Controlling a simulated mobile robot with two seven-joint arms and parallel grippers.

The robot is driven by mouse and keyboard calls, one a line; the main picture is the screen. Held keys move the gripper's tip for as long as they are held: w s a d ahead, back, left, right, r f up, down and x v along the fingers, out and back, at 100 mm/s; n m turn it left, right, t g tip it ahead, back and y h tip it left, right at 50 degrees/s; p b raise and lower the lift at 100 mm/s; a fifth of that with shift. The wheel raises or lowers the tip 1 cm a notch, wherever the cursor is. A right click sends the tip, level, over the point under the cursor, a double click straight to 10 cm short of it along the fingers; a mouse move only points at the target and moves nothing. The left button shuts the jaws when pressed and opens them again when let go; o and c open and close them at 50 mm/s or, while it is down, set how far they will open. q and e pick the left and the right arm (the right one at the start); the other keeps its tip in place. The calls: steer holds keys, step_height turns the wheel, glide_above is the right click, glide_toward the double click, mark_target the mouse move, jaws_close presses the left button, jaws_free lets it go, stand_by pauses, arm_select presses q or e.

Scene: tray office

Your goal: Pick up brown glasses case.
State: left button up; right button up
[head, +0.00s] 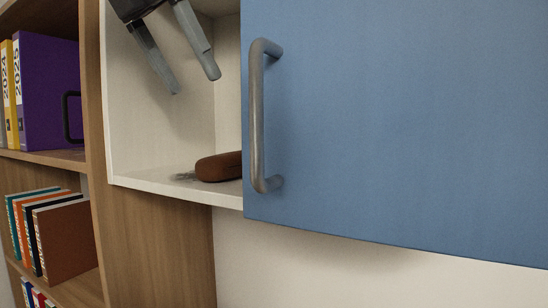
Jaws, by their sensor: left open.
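The brown glasses case (219,167) lies on the white floor of the wall cabinet. Its right end is hidden behind the blue door (400,120) and the door's grey handle (257,115). My left gripper (195,87) hangs down at the cabinet's opening, above and a little left of the case. Its two grey fingers are apart with nothing between them. A clear gap separates the fingertips from the case. My right gripper is not in view.
The cabinet's white left wall (150,110) stands close to the gripper. A wooden bookshelf (95,120) on the left holds binders, including a purple binder (48,88), and several books (65,235). The blue door covers the right side.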

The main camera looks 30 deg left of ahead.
arm_select(q)
glide_toward(233, 153)
steer(key=b+x, duration=0.1)
steer(key=x, duration=0.3)
steer(key=shift+w+a+f, duration=0.1)
steer(key=shift+a+f, duration=0.05)
steer(key=shift+a, duration=0.1)
steer(key=shift+w+f, duration=0.25)
steer(key=shift+f, duration=0.2)
steer(key=x, duration=0.2)
steer(key=p+x, duration=0.1)
steer(key=x, duration=0.1)
steer(key=shift+w+a+r, duration=0.1)
steer(key=shift+w+a, duration=0.05)
steer(key=shift+w, duration=0.25)
steer(key=shift+w+f, duration=0.3)
steer(key=shift+f, duration=0.15)
steer(key=c, duration=1.2)
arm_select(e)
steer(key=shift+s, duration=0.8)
arm_select(q)
steer(key=shift+s+r, duration=0.1)
